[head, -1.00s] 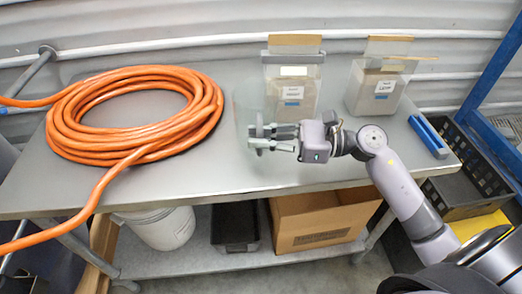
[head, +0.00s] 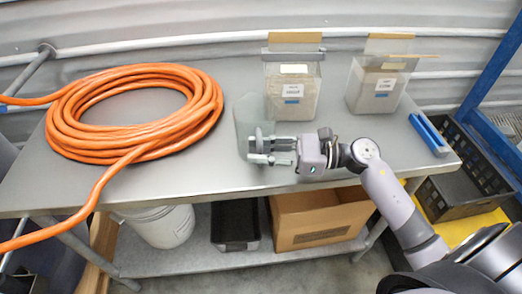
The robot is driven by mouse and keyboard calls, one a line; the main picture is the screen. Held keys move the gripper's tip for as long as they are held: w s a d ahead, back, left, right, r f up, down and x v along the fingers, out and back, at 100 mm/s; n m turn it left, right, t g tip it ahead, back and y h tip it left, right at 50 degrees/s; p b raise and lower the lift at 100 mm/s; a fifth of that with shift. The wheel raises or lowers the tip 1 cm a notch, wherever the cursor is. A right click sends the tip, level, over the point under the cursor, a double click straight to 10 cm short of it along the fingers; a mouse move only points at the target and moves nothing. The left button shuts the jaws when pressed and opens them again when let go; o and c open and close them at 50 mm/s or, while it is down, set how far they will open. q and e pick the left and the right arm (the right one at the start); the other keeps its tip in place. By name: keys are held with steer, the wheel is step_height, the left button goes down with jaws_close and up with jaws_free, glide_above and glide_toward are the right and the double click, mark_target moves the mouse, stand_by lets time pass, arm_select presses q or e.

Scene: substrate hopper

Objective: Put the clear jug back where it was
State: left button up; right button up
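The clear jug (head: 243,112) is see-through and faint, over the middle of the steel table in front of the left hopper. My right gripper (head: 257,146) comes in from the right and is shut on the jug, at its near right side. The jug looks about upright; whether its base touches the table is hard to tell. The grip itself is partly hidden by the fingers. My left gripper is out of view.
Two clear, labelled hoppers of pale substrate, left (head: 299,92) and right (head: 377,88), stand at the table's back. An orange hose coil (head: 75,133) fills the left. A blue object (head: 429,133) lies at the right end. Bare steel table (head: 200,172) shows in front.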

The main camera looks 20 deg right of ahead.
steer(key=shift+o, duration=0.6)
steer(key=shift+r, duration=0.1)
steer(key=b+v, duration=0.3)
steer(key=v, duration=0.8)
steer(key=shift+d+b, duration=0.1)
steer(key=shift+b, duration=0.3)
steer(key=shift+s+d, duration=0.25)
steer(key=shift+d, duration=0.15)
